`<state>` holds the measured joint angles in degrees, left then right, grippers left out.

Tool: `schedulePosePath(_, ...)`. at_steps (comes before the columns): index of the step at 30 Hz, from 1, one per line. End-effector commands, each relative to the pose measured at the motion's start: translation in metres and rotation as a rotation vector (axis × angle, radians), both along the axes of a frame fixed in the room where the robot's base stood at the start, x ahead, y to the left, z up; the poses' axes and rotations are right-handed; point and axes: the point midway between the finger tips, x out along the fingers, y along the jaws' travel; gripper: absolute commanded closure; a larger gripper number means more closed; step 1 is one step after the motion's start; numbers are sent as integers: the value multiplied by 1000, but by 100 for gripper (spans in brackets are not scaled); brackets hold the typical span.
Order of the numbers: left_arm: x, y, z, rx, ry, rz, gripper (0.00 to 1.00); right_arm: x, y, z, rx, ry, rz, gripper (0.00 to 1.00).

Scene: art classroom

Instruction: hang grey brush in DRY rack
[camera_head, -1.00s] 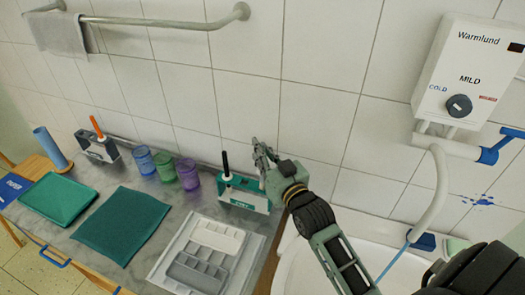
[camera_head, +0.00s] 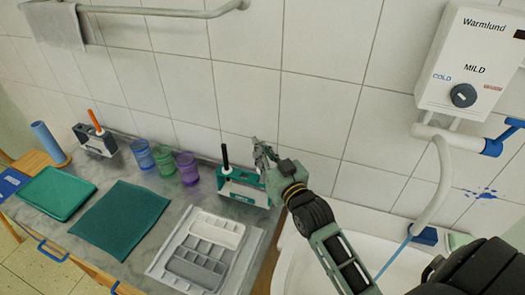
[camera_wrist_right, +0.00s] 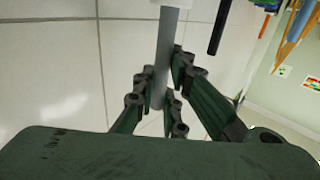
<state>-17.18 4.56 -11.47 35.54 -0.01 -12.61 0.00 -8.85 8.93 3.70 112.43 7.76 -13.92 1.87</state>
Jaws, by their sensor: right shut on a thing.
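My right gripper (camera_head: 264,156) is at the right end of a teal and white rack (camera_head: 258,195), by the wall. In the right wrist view its fingers (camera_wrist_right: 160,88) are shut on a grey handle, the grey brush (camera_wrist_right: 166,45). The brush is hard to make out in the head view, and its lower end is hidden. A black-handled brush (camera_head: 225,157) stands upright in the rack's left part; its dark handle also shows in the wrist view (camera_wrist_right: 217,32). The rack's label is too small to read surely. My left gripper is out of view.
A dark grey rack (camera_head: 98,146) with an orange-handled brush (camera_head: 94,119) stands farther left. Blue, green and purple cups (camera_head: 187,168) stand between the racks. A paint tray (camera_head: 205,245) lies in front. A sink (camera_head: 335,235) and white water heater (camera_head: 470,65) are right.

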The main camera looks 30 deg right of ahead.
Motion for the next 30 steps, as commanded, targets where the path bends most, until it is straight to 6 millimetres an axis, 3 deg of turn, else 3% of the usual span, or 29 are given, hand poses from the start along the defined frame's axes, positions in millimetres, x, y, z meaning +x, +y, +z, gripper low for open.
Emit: schedulePosePath(30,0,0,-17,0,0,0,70,0,0,-29,0,0,0,100)
